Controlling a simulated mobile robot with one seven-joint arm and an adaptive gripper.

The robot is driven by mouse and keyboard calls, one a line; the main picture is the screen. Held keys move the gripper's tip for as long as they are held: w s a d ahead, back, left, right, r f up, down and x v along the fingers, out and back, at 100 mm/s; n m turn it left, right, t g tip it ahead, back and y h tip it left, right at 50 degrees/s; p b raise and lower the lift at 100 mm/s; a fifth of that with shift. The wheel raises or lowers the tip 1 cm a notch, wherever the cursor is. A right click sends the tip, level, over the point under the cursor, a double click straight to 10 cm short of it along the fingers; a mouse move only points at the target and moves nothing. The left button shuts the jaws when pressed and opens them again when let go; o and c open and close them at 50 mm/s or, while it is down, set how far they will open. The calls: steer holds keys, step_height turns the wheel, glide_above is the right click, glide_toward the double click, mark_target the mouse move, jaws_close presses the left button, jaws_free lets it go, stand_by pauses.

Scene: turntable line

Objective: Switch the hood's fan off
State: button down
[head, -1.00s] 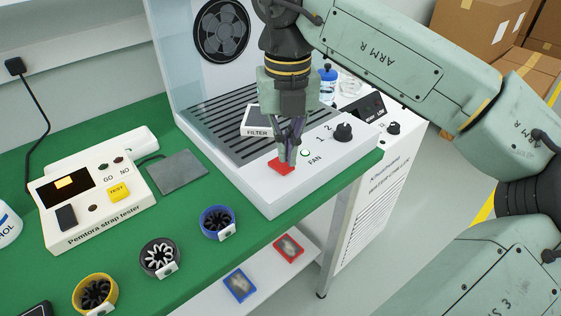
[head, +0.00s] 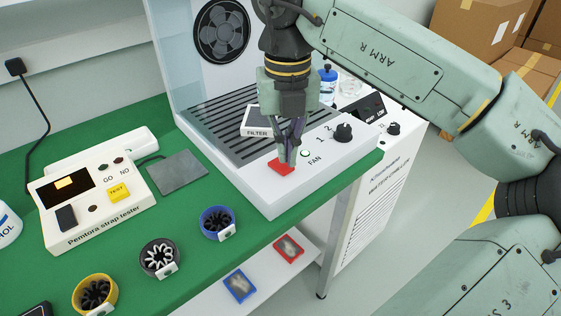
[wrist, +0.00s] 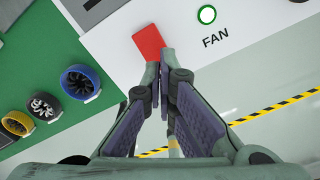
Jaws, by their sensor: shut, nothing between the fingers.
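The hood's fan switch is a red rocker (head: 281,167) on the white front ledge, left of the word FAN. It also shows in the wrist view as a red block (wrist: 149,42). A round lamp (head: 305,153) with a green rim and pale centre sits beside it; in the wrist view the lamp (wrist: 207,14) looks white inside its green ring. My gripper (head: 290,158) is shut and empty, pointing down at the rocker's right end. Its fingertips (wrist: 158,66) overlap the rocker's near edge in the wrist view. I cannot tell whether they touch it.
A black knob (head: 343,132) marked 1 and 2 stands right of the lamp. A FILTER label plate (head: 257,121) lies on the slotted hood floor behind. The strap tester (head: 90,200) and several ringed cups, one blue (head: 217,222), stand on the green bench at left.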

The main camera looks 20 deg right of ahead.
mark_target(286, 167)
steer(key=shift+f+b, duration=1)
steer(key=shift+f, duration=0.25)
stand_by(0.3)
steer(key=shift+r, duration=0.1)
steer(key=shift+r+p, duration=2.5)
steer(key=shift+r, duration=1)
